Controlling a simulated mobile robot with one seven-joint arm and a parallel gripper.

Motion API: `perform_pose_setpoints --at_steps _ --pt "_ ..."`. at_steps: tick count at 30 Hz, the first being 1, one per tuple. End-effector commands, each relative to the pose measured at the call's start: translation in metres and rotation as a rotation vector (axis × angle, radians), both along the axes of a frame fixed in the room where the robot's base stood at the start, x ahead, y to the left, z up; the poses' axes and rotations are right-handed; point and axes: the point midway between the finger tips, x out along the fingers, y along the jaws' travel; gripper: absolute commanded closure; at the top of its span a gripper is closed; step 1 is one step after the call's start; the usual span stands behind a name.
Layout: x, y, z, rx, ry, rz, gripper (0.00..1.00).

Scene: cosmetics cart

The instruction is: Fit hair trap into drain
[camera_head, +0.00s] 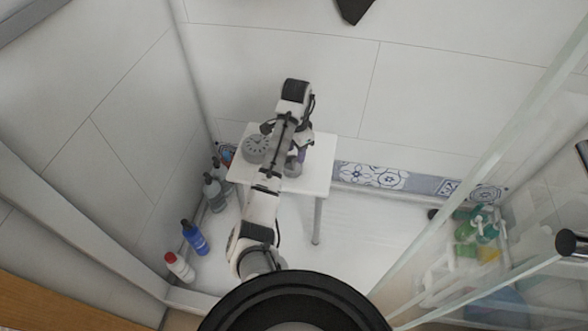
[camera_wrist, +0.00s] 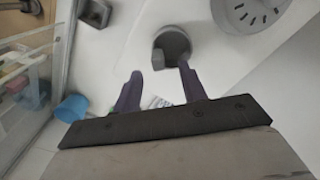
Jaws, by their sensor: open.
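The drain, a wide grey round piece with dark slots on top (camera_head: 257,145), sits on a white stool (camera_head: 318,160). It is cut off at the top right of the wrist view (camera_wrist: 243,14). A smaller grey cup-like cylinder, seemingly the hair trap (camera_head: 292,168), stands to its right on the stool, partly behind my gripper in the head view. The wrist view shows it with a small grey block at its side (camera_wrist: 176,41). My gripper (camera_wrist: 160,70) is open and empty, its purple fingers apart. The cylinder lies beyond the fingertips, near the right one; I cannot tell whether they touch.
Bottles stand along the left wall: a blue one (camera_head: 195,238), a white one with a red cap (camera_head: 180,267) and grey ones (camera_head: 213,191). A glass panel (camera_head: 470,150) closes the right, with green bottles (camera_head: 477,228) beyond. The stool's right part is clear.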

Motion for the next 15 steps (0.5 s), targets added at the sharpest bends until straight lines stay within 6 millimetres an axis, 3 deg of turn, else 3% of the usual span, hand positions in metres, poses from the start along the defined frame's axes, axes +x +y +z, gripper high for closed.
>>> perform_pose_setpoints --at_steps 6,14,15 --pt "-0.003 -0.002 -0.034 0.000 0.004 0.001 0.58" --pt "-0.003 -0.002 -0.039 0.000 -0.001 0.000 0.58" --pt "-0.002 -0.002 -0.039 0.000 -0.001 0.000 0.62"
